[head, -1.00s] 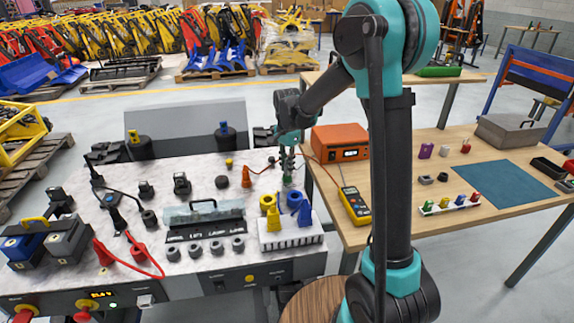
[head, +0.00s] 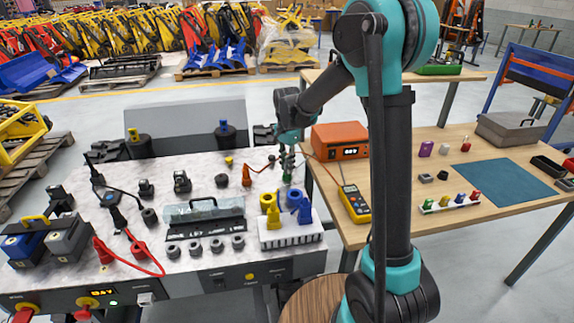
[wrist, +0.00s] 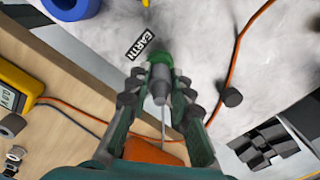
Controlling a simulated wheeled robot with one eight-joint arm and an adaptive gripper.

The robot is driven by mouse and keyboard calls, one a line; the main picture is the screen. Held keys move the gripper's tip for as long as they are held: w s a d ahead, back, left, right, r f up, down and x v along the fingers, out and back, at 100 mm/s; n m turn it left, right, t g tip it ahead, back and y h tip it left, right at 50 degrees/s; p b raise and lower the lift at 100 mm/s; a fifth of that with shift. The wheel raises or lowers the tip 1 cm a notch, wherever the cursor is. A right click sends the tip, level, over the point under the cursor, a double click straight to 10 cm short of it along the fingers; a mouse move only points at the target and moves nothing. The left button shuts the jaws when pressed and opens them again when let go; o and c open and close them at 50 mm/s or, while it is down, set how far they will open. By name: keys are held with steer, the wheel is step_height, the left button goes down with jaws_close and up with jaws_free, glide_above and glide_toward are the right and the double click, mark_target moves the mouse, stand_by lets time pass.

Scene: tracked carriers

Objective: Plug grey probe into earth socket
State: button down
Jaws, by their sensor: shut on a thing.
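The grey probe (wrist: 160,82) is between my fingertips in the wrist view, in front of the green earth socket (wrist: 160,58). A black and white EARTH label (wrist: 140,44) lies beside the socket on the pale bench top. The probe and socket overlap in this view; I cannot tell whether the probe's tip is inside it. My gripper (wrist: 158,98) is shut on the probe. In the head view my gripper (head: 287,160) points down at the right part of the bench, just above the green socket (head: 287,178). The probe is too small to make out there.
An orange cone-shaped piece (head: 247,176) stands left of my gripper. A white rack (head: 290,236) with yellow and blue pieces stands in front. An orange cable (wrist: 232,65) crosses the bench. A yellow meter (head: 354,204) and orange box (head: 340,142) are on the wooden table.

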steer(key=shift+f, duration=0.25)
steer(key=c, duration=1.3)
jaws_free()
